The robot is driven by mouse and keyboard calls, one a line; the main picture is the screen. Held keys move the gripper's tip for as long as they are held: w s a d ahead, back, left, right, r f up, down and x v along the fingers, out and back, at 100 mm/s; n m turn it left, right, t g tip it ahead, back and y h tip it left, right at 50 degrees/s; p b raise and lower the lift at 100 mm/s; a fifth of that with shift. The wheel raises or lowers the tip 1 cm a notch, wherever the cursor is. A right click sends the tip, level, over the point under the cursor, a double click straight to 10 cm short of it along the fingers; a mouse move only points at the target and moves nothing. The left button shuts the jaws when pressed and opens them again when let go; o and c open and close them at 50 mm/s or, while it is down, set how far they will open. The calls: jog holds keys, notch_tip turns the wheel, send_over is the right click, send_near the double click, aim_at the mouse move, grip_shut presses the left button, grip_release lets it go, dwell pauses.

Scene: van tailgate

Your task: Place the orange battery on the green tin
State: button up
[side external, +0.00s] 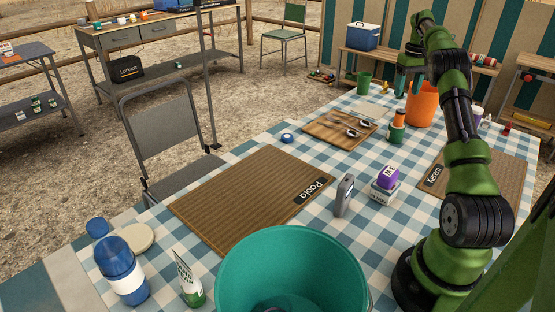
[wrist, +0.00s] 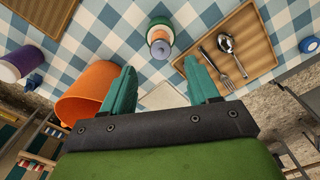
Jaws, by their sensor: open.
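A small orange cylinder, seemingly the orange battery (side external: 399,119), stands upright on a green cylinder, seemingly the green tin (side external: 395,135), beside the serving board. In the wrist view the orange battery (wrist: 160,48) is seen nearly end-on, with the green tin (wrist: 160,22) behind it. I cannot fully make out where they meet. My gripper (side external: 408,82) is above and beyond them, near the orange bucket. In the wrist view my gripper (wrist: 162,78) has its two teal fingers wide apart, with nothing between them. The battery is clear of both fingers.
An orange bucket (side external: 423,104) stands close behind the tin. A wooden board (side external: 325,127) with a fork and spoon lies to its left. A green mug (side external: 363,83), a purple block (side external: 388,176), a grey device (side external: 344,196) and a teal bucket (side external: 240,270) also occupy the table.

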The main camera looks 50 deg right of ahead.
jog(key=shift+r, duration=0.4)
jog(key=w+a+r+t, duration=0.1)
jog(key=w+a+r, duration=0.4)
jog(key=a+r, duration=0.3)
jog(key=w+a+r+n+t, duration=0.1)
jog(key=a+r+t, duration=0.15)
jog(key=a, duration=0.85)
jog(key=a+r+n+t, duration=0.1)
jog(key=a+r, duration=0.2)
jog(key=a, duration=0.9)
jog(key=s+a+f+t+y, duration=0.1)
jog(key=s+a+f, duration=0.2)
jog(key=s+a, duration=0.3)
jog(key=s+a+f+t+y, duration=0.1)
jog(key=s+a+f, duration=0.3)
jog(key=a, duration=1.1)
jog(key=s, duration=0.3)
jog(key=shift+f+n+t, duration=0.2)
jog(key=shift+n+t, duration=0.15)
jog(key=shift+n, duration=0.05)
